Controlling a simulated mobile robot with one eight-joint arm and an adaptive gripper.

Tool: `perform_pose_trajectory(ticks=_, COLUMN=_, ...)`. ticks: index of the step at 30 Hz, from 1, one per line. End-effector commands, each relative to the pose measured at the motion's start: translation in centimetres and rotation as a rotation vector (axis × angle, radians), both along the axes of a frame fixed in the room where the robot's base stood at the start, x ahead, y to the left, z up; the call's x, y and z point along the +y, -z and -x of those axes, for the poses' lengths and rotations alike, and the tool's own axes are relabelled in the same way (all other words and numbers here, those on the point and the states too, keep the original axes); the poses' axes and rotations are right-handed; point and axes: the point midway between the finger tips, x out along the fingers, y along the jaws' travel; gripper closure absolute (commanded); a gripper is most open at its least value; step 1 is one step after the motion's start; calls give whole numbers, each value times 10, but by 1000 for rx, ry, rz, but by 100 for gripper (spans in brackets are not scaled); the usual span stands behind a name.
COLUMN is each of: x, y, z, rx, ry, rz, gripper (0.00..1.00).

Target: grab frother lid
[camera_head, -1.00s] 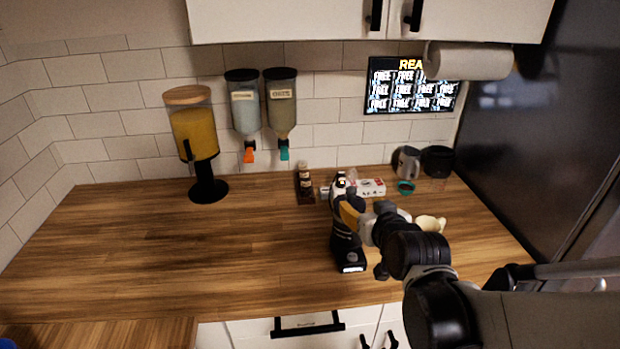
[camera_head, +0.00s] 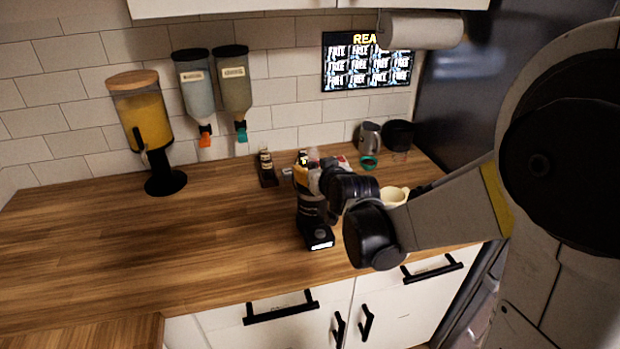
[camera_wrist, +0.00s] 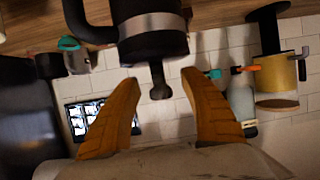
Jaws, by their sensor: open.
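The frother is a dark jug with a silver band (camera_wrist: 152,25) and a handle, upside down in the wrist view. Its lid has a black knob (camera_wrist: 158,82) pointing down in that picture. My gripper (camera_wrist: 159,79) is open, with one orange finger on each side of the knob and visible gaps between. In the head view the frother stands on a black base (camera_head: 318,238) with a lit front. My gripper (camera_head: 301,176) is at its top there, and my arm partly hides the frother and its lid.
A cream cup (camera_head: 394,196) stands right of the frother, partly behind my arm. A small dark rack with bottles (camera_head: 266,170) is behind left. A grey pitcher (camera_head: 369,136) and a juice dispenser (camera_head: 146,120) stand farther back. The left counter (camera_head: 120,240) is clear.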

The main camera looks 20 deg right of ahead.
Motion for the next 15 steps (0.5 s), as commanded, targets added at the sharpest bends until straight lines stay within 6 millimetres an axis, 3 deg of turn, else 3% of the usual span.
perform_pose_trajectory(ticks=3, x=0, y=0, z=0, rx=0, ry=0, rz=0, gripper=50)
perform_pose_trajectory(ticks=8, x=0, y=0, z=1, rx=0, ry=0, rz=0, gripper=99)
perform_pose_trajectory(ticks=15, x=0, y=0, z=1, rx=0, ry=0, rz=0, gripper=100)
